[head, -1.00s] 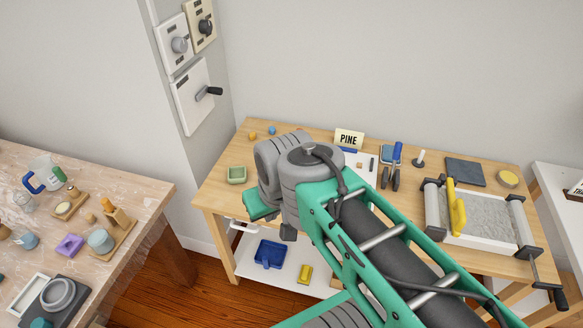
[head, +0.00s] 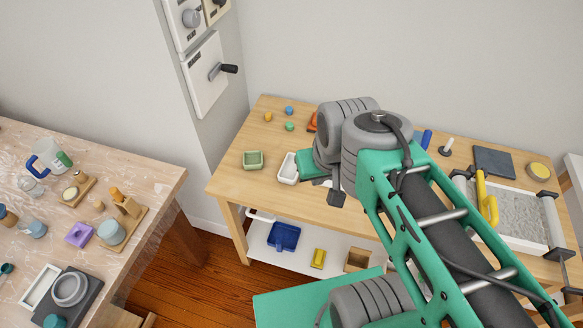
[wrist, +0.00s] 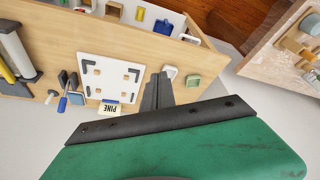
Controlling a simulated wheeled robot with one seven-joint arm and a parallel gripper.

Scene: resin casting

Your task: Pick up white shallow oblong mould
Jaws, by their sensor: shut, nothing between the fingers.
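The white shallow oblong mould (head: 288,169) lies on the wooden bench in the head view, right of a small green square mould (head: 253,160). My arm's wrist end is just to its right. In the wrist view the white mould (wrist: 171,71) shows beside the tips of my gripper (wrist: 160,75), with the green mould (wrist: 193,81) next to it. The gripper's dark fingers are together and empty. They appear apart from the mould, though the gap in depth is hard to judge. In the head view my arm hides the fingers.
Small coloured balls (head: 289,111) and an orange item (head: 312,122) sit behind the white mould. A sand-filled tray (head: 514,215) stands at right. The bench's front left is clear.

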